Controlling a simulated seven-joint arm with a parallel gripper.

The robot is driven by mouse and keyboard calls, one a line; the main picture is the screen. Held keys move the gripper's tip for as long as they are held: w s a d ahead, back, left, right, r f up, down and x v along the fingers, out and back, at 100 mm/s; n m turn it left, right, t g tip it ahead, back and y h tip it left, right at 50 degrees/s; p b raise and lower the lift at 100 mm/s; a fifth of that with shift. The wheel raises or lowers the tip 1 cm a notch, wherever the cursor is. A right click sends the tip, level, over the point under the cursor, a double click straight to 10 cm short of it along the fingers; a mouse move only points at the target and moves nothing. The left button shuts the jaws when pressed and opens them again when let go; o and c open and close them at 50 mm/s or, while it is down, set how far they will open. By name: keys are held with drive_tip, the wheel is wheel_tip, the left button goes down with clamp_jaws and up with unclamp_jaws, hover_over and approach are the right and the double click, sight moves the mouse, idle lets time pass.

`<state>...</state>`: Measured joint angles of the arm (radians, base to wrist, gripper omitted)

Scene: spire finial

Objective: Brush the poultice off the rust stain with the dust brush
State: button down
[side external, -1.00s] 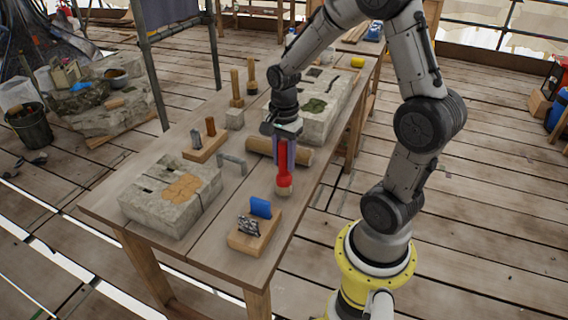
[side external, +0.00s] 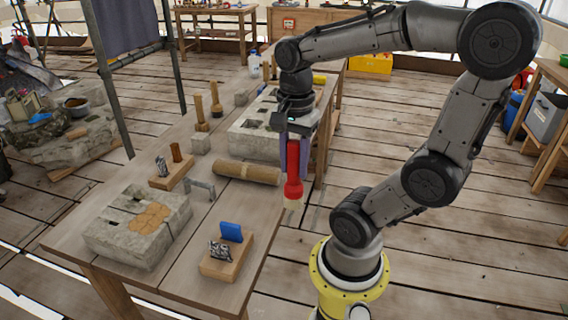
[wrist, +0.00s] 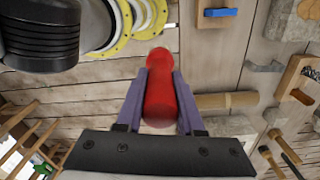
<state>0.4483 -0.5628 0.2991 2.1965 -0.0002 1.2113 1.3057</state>
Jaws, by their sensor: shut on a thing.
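My gripper (side external: 293,176) is shut on the dust brush (side external: 293,189), gripping its red handle. The brush hangs upright with its pale bristle end down, above the right edge of the workbench. In the wrist view the red handle (wrist: 160,95) sits between the two purple fingers, and its bristles are not visible. An orange-tan patch (side external: 148,218), which looks like the poultice, lies on top of a grey stone block (side external: 118,238) at the bench's near left. My gripper is well to the right of this block. Any rust stain under the patch is hidden.
A wooden roller (side external: 245,172), a metal handle (side external: 203,187) and upright wooden-handled tools (side external: 201,112) stand further back. A second stone block (side external: 262,130) lies behind my gripper.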

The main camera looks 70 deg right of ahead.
drive_tip(key=w+a+r+n, duration=0.1)
drive_tip(key=w+r, duration=0.3)
drive_tip(key=w, duration=0.7)
drive_tip(key=w+r, duration=0.4)
drive_tip(key=w, duration=0.7)
drive_tip(key=w+a+f+n, duration=0.2)
drive_tip(key=w+a, duration=0.5)
drive_tip(key=w, duration=0.1)
drive_tip(key=w+a+f+n, duration=0.1)
drive_tip(key=w+a+f, duration=0.1)
drive_tip(key=a+f, duration=0.4)
drive_tip(key=shift+w+a+f+n, duration=0.25)
drive_tip(key=shift+f+n, duration=0.15)
drive_tip(key=shift+f, duration=2)
drive_tip(key=shift+f, duration=0.75)
drive_tip(key=shift+d, duration=0.1)
drive_tip(key=shift+d+f, duration=0.1)
drive_tip(key=shift+d, duration=1.25)
drive_tip(key=shift+d, duration=0.1)
